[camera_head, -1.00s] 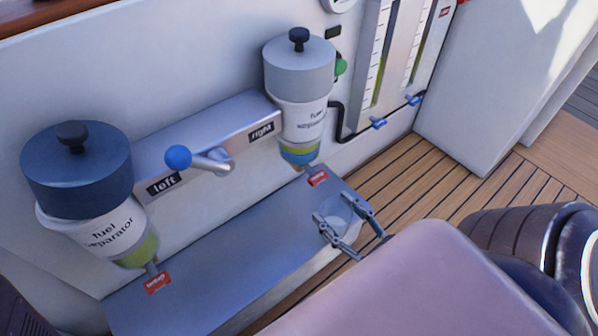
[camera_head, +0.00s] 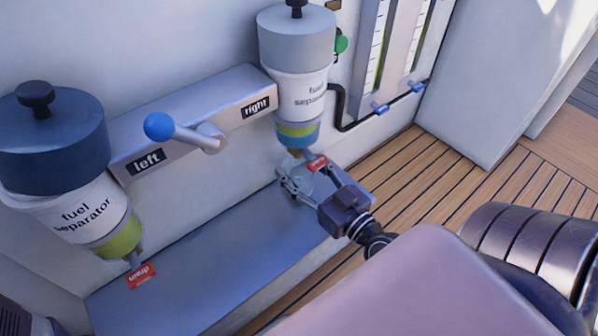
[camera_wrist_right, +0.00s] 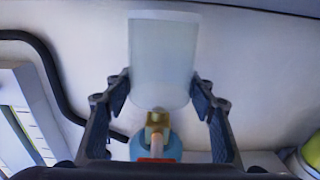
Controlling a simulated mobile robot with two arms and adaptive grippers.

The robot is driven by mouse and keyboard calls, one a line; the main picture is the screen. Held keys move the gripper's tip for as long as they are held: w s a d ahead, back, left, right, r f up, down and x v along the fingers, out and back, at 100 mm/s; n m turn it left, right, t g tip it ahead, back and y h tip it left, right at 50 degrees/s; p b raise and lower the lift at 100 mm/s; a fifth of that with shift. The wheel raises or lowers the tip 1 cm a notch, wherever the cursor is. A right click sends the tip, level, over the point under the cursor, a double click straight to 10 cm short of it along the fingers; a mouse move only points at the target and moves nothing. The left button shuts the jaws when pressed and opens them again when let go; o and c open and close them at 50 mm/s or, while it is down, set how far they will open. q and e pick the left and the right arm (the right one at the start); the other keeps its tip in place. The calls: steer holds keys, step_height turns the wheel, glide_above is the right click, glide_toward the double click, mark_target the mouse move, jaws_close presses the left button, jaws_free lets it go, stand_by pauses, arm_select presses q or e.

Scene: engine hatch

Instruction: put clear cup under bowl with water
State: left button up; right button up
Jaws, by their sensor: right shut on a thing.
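My right gripper (camera_head: 296,186) is shut on a clear cup (camera_head: 301,180). In the wrist view the cup (camera_wrist_right: 163,60) sits between the two fingers (camera_wrist_right: 161,85). The right fuel separator (camera_head: 300,92) has a bowl (camera_head: 298,134) with a blue layer below a yellow-green one. The cup is close below this bowl, near its red drain tag (camera_head: 317,163). In the wrist view a brass drain fitting (camera_wrist_right: 157,128) shows just beyond the cup's edge. I cannot tell whether they touch or line up exactly. The left separator's bowl (camera_head: 119,239) looks yellow-green only. My left gripper is not in view.
A grey metal shelf (camera_head: 210,265) runs below both separators and is mostly clear. A lever with a blue knob (camera_head: 158,126) sticks out between them. A black hose (camera_head: 345,126) and gauges with blue valves (camera_head: 379,108) are at the right.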

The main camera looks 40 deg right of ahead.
stand_by(0.3)
steer(key=shift+f, duration=0.6)
steer(key=shift+f+b, duration=0.1)
steer(key=shift+b, duration=0.2)
steer(key=o, duration=1.2)
steer(key=shift+c, duration=0.2)
